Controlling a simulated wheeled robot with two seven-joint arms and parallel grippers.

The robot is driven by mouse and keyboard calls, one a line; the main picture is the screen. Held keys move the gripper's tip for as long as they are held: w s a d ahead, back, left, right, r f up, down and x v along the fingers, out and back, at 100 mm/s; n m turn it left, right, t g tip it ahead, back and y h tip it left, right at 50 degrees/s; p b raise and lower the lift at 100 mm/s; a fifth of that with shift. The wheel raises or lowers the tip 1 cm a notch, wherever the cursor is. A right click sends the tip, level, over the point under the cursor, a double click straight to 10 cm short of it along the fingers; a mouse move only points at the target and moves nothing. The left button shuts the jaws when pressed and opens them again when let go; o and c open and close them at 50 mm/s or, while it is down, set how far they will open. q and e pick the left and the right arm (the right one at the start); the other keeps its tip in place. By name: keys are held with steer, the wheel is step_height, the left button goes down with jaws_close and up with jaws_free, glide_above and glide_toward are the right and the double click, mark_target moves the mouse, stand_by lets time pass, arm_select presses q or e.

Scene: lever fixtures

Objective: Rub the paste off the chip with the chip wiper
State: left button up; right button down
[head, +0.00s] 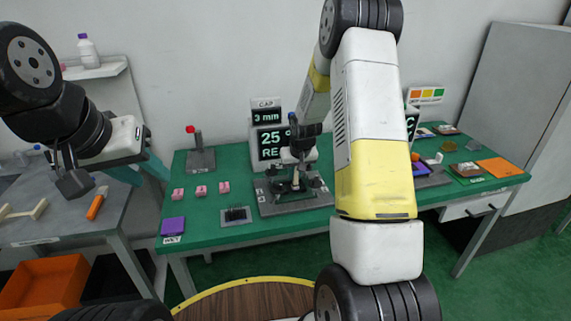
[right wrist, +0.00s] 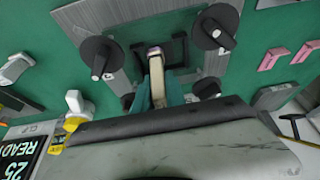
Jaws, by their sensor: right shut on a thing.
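My right gripper (right wrist: 158,92) is shut on a narrow cream-coloured tool, the chip wiper (right wrist: 157,70). In the right wrist view its tip reaches over a black square socket in the middle of a grey fixture (right wrist: 125,25). The wiper's tip covers the socket's middle, so I cannot make out the chip or any paste, nor tell whether the tip touches. In the head view the fixture (head: 268,209) stands at the middle of the green table, with my right gripper (head: 297,160) above it. My left gripper (head: 70,180) hangs over the left grey table, apart from the fixture; its jaw opening is unclear.
Black round knobs (right wrist: 98,58) stand around the socket. A display (head: 270,142) stands behind the fixture. Pink blocks (head: 200,190), a purple pad (head: 172,226) and a dark bristled plate (head: 236,215) lie left of it. An orange-handled tool (head: 96,205) lies on the left table.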

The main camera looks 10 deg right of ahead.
steer(key=shift+a, duration=1.15)
steer(key=shift+w+d+f, duration=0.1)
steer(key=shift+w+d, duration=0.05)
steer(key=shift+d, duration=0.55)
steer(key=shift+r, duration=4.55)
